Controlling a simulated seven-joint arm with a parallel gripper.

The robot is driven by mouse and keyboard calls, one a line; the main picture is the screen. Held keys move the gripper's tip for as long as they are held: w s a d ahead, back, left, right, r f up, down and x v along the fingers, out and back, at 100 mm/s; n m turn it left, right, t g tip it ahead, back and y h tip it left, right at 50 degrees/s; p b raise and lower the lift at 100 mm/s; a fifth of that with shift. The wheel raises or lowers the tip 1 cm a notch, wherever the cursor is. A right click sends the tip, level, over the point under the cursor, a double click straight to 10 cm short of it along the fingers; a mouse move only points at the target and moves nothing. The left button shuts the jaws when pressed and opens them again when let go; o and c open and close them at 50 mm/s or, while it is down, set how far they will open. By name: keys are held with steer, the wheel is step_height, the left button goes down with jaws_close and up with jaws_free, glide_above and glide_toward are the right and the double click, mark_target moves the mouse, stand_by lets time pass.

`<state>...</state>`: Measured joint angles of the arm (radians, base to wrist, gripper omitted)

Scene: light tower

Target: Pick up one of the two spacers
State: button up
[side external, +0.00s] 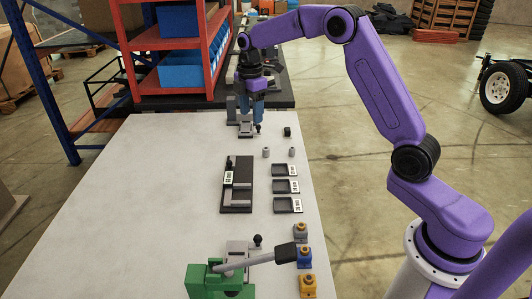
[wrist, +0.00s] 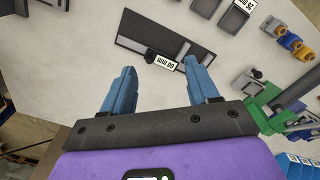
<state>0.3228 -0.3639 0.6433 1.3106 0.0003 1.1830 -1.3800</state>
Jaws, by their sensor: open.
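Two small grey cylinders, which look like the spacers, stand upright and apart on the white table, a left one (side external: 265,152) and a right one (side external: 291,152). I cannot make out either spacer in the wrist view. My gripper (side external: 251,116) is over the far end of the table, beyond both spacers and left of them. In the wrist view my gripper (wrist: 163,80) has its two blue fingers wide apart, with nothing between them.
A grey fixture (side external: 246,131) with a black knob stands below my gripper. A dark labelled plate (side external: 228,203) lies mid-table beside several small labelled trays (side external: 281,186). Coloured blocks (side external: 304,257) and a green lever clamp (side external: 205,283) stand at the near end. The table's left side is clear.

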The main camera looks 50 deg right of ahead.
glide_above(266, 148)
step_height(266, 148, down, 3)
steer(key=n, duration=0.1)
step_height(266, 148, down, 18)
steer(key=shift+r, duration=0.2)
jaws_close()
